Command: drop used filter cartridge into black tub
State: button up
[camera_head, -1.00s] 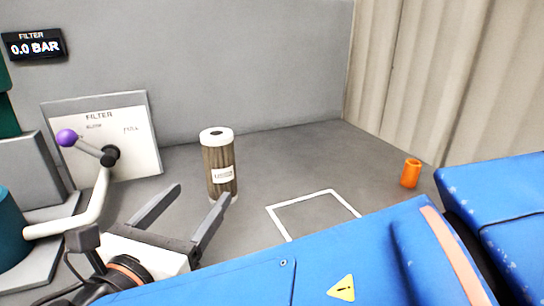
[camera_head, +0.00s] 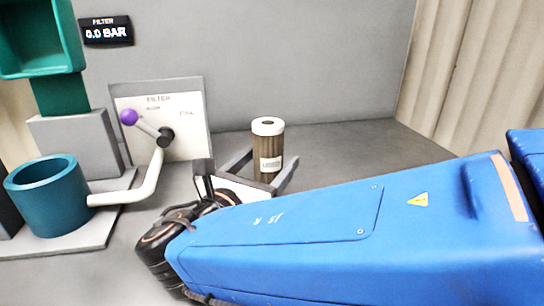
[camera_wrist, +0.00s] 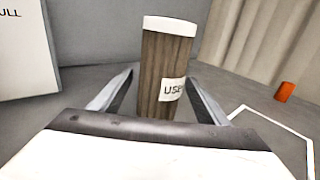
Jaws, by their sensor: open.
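The used filter cartridge (camera_head: 268,148) is a brown pleated cylinder with a white cap and a white label. It stands upright on the grey floor, in front of the back wall. In the wrist view the cartridge (camera_wrist: 167,70) rises between the two fingers, and its label reads "USE", the rest being cut off. My gripper (camera_head: 262,170) is open, with one finger on each side of the cartridge; it also shows in the wrist view (camera_wrist: 160,95). A gap shows beside the fingers. The cartridge's foot is hidden by my gripper. No black tub can be made out.
A white filter panel (camera_head: 182,128) with a purple-knobbed lever (camera_head: 146,127) stands left of the cartridge. A teal open vessel (camera_head: 45,210) with a white pipe is further left. An orange cylinder (camera_wrist: 285,92) and a white floor outline (camera_wrist: 305,145) lie to the right.

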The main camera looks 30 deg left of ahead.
aim_at(267, 123)
jog(key=shift+w, duration=0.2)
jog(key=c, duration=1.5)
jog(key=shift+r, duration=0.15)
notch_tip(267, 123, up, 10)
jog(key=shift+f, duration=0.15)
jog(key=shift+s, duration=0.15)
